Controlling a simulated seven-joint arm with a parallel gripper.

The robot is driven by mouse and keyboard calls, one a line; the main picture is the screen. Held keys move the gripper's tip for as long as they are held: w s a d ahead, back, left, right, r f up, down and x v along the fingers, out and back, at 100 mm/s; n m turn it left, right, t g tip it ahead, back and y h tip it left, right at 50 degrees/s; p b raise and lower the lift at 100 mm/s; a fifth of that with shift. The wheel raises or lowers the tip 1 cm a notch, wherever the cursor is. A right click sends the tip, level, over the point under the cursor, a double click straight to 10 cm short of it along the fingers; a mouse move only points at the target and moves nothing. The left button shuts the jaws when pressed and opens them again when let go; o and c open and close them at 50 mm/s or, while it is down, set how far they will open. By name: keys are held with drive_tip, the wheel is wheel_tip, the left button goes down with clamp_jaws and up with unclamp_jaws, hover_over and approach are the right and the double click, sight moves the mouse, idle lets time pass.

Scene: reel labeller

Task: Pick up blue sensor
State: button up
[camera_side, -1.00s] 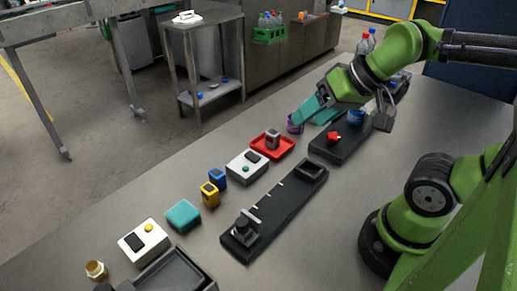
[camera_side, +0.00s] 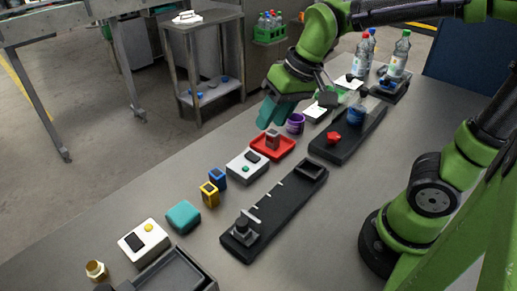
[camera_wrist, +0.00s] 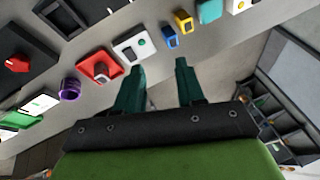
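The blue sensor (camera_side: 217,177) is a small blue block standing on the grey table, just behind a similar yellow block (camera_side: 209,194). In the wrist view the blue sensor (camera_wrist: 169,38) lies ahead of the fingers, near the top middle. My gripper (camera_side: 268,122) has teal fingers and hangs above the table's far edge, beyond the red tray and well apart from the sensor. In the wrist view my gripper (camera_wrist: 158,75) shows two spread fingers with nothing between them.
Near the sensor are a white box with a green button (camera_side: 247,166), a red tray (camera_side: 284,147) holding a grey part, a teal block (camera_side: 183,216) and a long black fixture (camera_side: 275,212). A purple ring-shaped part (camera_side: 295,124) and bottles (camera_side: 399,57) stand farther back.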

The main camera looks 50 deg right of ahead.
sight(217, 173)
drive_tip(key=w+a+f+n+g+h, duration=0.1)
drive_tip(key=w+a+g, duration=0.15)
drive_tip(key=w, duration=0.45)
drive_tip(key=w+a+f+g+h, duration=0.1)
drive_tip(key=w+a+f, duration=0.1)
drive_tip(key=w+a, duration=0.3)
drive_tip(key=f, duration=0.5)
drive_tip(key=w+d+f, duration=0.1)
drive_tip(key=f, duration=1)
drive_tip(key=shift+w+d+f, duration=0.15)
drive_tip(key=shift+d+f, duration=0.05)
drive_tip(key=shift+d, duration=0.15)
clamp_jaws()
drive_tip(key=shift+r, duration=0.1)
